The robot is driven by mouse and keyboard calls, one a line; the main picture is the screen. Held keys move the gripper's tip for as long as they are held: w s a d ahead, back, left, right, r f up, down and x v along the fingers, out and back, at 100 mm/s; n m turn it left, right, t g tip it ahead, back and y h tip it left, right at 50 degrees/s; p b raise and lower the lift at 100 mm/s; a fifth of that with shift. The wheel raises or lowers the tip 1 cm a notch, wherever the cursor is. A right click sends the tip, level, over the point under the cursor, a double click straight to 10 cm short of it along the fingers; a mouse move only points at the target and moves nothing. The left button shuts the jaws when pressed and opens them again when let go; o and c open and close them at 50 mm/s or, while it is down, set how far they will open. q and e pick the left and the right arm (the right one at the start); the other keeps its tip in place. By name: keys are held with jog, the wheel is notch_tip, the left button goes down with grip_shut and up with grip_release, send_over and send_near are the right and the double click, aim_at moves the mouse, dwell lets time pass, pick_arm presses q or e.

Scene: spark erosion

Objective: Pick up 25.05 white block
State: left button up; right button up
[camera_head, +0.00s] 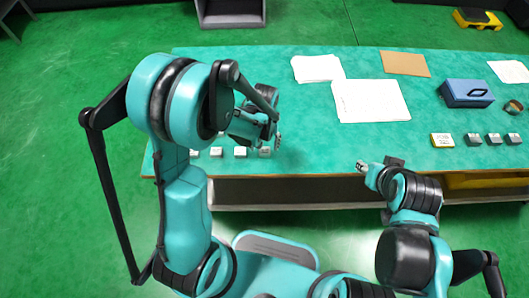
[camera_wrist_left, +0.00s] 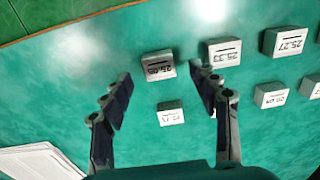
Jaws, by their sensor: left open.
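The white block labelled 25.05 (camera_wrist_left: 160,66) sits on the green table in the left wrist view, in line between the fingertips. My left gripper (camera_wrist_left: 159,76) is open and empty, with one finger on each side of that line; I cannot tell its height above the block. In the head view my left gripper (camera_head: 277,138) is over the left part of the table, near a row of small white blocks (camera_head: 240,152); labels there are unreadable. My right gripper (camera_head: 362,167) is at the table's front edge, too small to tell its opening.
In the left wrist view, blocks labelled 25.33 (camera_wrist_left: 224,52) and 25.27 (camera_wrist_left: 286,42) stand to the right, and another block (camera_wrist_left: 170,113) is nearer the palm. Papers (camera_head: 370,100), a blue box (camera_head: 466,92) and a yellow block (camera_head: 441,140) lie further right.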

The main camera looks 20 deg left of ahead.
aim_at(265, 150)
pick_arm(q)
notch_tip(265, 150, down, 4)
jog(key=shift+w+r+b, duration=0.1)
jog(key=shift+r+b, duration=0.05)
jog(key=shift+b, duration=0.5)
jog(key=shift+r, duration=0.1)
grip_shut()
jog(key=shift+r, duration=0.1)
